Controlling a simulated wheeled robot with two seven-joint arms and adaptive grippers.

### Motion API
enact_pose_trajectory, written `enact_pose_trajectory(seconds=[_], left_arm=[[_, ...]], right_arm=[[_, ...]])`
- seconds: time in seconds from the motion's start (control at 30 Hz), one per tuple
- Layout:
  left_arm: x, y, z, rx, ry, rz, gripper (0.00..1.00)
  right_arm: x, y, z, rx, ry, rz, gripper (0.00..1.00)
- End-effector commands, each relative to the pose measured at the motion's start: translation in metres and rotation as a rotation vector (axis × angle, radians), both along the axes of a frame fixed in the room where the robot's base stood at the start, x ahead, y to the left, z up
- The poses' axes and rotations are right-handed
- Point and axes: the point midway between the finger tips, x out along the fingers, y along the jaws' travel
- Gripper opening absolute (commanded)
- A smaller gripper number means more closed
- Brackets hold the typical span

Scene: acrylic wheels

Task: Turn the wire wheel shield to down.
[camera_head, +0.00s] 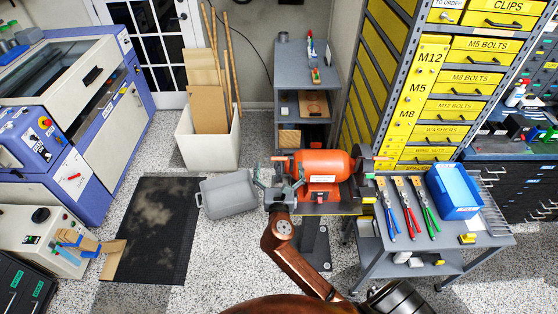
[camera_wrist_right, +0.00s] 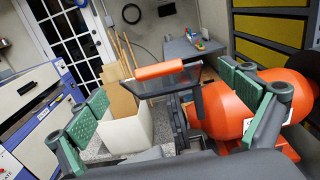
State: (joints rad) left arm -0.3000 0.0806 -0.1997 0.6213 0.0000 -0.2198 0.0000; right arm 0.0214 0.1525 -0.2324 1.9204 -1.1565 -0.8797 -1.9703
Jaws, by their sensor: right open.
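The orange bench grinder (camera_head: 322,172) stands on a grey stand in the head view, and its orange body fills the right of the wrist view (camera_wrist_right: 230,110). A clear shield (camera_wrist_right: 165,86) with an orange bar handle (camera_wrist_right: 160,70) sits at the grinder's left end, with the handle along its top edge. The handle shows in the head view too (camera_head: 280,158). My right gripper (camera_head: 280,180) is open at that end, its green-padded fingers (camera_wrist_right: 170,105) spread on either side of the shield and apart from the handle. My left gripper is not in view.
A grey bin (camera_head: 228,196) is left of the grinder. A grey cart (camera_head: 440,240) with pliers (camera_head: 412,205) and a blue tray (camera_head: 453,190) is close on the right. A white box with boards (camera_head: 205,143) stands behind. A black mat (camera_head: 150,230) lies on open floor at left.

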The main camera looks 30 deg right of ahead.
Motion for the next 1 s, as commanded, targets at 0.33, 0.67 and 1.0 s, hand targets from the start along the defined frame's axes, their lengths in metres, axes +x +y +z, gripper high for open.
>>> enact_pose_trajectory(seconds=[0.33, 0.67, 1.0], left_arm=[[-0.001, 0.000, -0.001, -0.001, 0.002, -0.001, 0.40], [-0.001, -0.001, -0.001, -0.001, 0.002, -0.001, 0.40], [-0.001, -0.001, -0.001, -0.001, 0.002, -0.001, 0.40]], right_arm=[[0.023, -0.014, -0.001, 0.002, 0.000, 0.001, 0.97], [0.023, -0.014, -0.001, 0.003, 0.001, 0.001, 0.88], [0.023, -0.014, -0.001, 0.003, 0.001, 0.001, 0.65]])
